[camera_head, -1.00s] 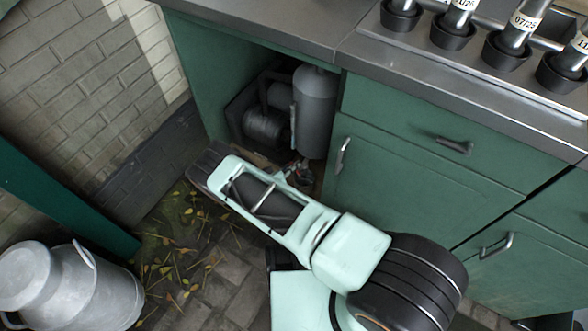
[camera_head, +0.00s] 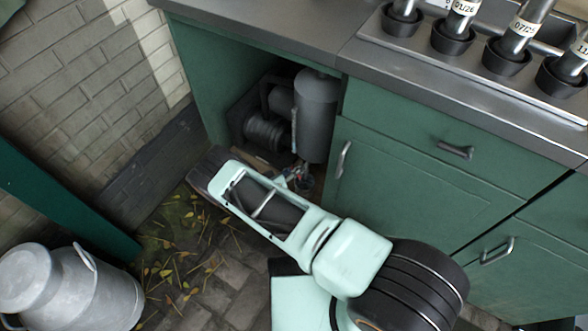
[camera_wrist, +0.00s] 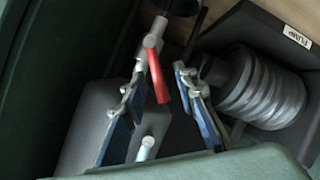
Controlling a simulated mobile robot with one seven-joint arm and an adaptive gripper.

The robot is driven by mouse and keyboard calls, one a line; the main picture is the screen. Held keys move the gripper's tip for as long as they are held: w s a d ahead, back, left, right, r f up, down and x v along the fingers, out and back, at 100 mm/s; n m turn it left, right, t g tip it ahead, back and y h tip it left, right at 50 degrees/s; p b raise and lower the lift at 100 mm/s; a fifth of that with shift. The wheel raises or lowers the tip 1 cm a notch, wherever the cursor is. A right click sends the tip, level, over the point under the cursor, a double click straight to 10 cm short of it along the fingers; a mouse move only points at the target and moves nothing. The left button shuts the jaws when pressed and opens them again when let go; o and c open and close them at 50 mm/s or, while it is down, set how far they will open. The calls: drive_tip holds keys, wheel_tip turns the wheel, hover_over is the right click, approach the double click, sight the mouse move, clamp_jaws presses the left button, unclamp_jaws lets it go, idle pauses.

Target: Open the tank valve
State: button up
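The grey tank (camera_head: 315,118) stands upright in the open cupboard in the head view. In the wrist view a red valve lever (camera_wrist: 158,76) is joined to a metal pipe fitting and points down in the picture. My gripper (camera_wrist: 160,90) is open, with its two blue-padded fingers on either side of the red lever. A gap shows between the lever and each finger, and I cannot tell whether either touches it. In the head view my gripper (camera_head: 298,176) is below the tank, small and partly hidden by my arm, and the lever is hard to make out.
A ribbed pump (camera_wrist: 262,92) sits right of my gripper in the wrist view; it shows left of the tank in the head view (camera_head: 264,130). A closed green door (camera_head: 400,180) is on the right. A milk can (camera_head: 70,290) stands on the floor at left.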

drive_tip(key=v, duration=1.2)
drive_tip(key=shift+w, duration=0.1)
